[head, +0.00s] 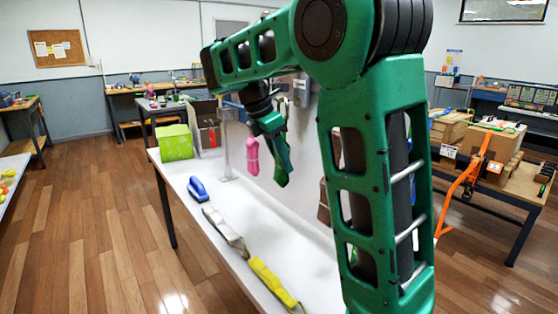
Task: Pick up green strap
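The green strap (283,168) hangs in a folded bundle above the white table, just below and to the right of my gripper. My gripper (272,128) points down at the end of my green arm, close to the strap's upper end. The gripper overlaps the top of the strap, so I cannot tell whether the fingers touch or hold it. The finger opening is too small and hidden to judge.
A pink strap (252,156) hangs just left of the green one. A brown strap (323,205) is partly hidden by my arm. On the white table (240,203) lie a blue-handled brush (197,189), a grey strap (224,230) and a yellow strap (272,283). A lime box (176,143) stands behind.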

